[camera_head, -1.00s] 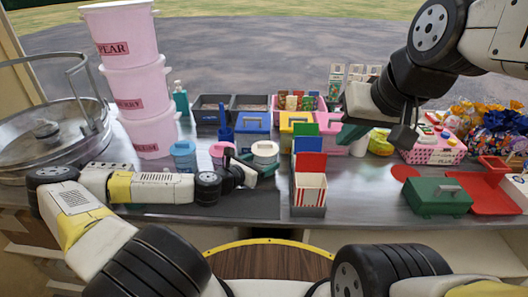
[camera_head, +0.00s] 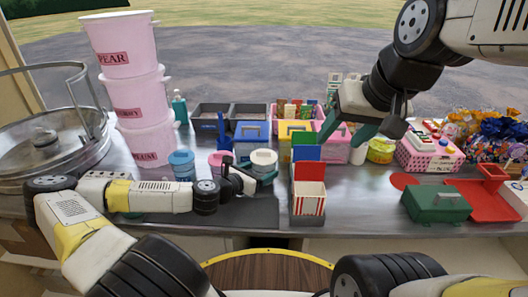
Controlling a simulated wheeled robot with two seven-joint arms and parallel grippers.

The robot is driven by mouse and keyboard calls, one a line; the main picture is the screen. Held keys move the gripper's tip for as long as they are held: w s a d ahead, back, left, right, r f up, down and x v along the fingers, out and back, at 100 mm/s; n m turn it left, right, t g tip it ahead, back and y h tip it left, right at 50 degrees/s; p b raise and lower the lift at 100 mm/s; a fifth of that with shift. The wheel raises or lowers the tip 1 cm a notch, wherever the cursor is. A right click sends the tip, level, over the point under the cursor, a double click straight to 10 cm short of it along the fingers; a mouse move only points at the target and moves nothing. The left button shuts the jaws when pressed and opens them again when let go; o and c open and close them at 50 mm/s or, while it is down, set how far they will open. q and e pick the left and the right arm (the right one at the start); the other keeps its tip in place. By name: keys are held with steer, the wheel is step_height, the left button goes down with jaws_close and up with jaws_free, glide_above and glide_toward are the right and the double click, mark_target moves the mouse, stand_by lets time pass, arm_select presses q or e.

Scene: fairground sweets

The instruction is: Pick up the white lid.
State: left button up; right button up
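The white lid (camera_head: 264,157) sits on a small tub on the counter, left of the middle. My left gripper (camera_head: 250,177) is beside the tub at its lower left. Its dark fingers look spread, with one near the tub's left side and one in front. I cannot tell if they touch it. The lid itself shows from above and is clear of the fingers. My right gripper (camera_head: 347,130) is open and empty, with its teal fingers apart above a pink box (camera_head: 336,152).
A blue-lidded tub (camera_head: 181,160) and a pink-lidded tub (camera_head: 219,159) stand left of the white lid. Stacked pink buckets (camera_head: 139,100) rise at left. A green box (camera_head: 437,203) is at right.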

steer(key=shift+o, duration=0.8)
steer(key=w+a+r+g, duration=0.1)
steer(key=w+a+g, duration=0.1)
steer(key=w, duration=0.5)
steer(key=shift+w+a+r, duration=0.2)
steer(key=shift+w+a, duration=0.15)
steer(key=shift+w, duration=0.05)
steer(key=g+h, duration=0.2)
steer(key=g, duration=0.2)
glide_above(264, 155)
step_height(264, 155, down, 8)
steer(key=shift+m, duration=0.4)
steer(key=f, duration=1.3)
steer(key=shift+w, duration=0.35)
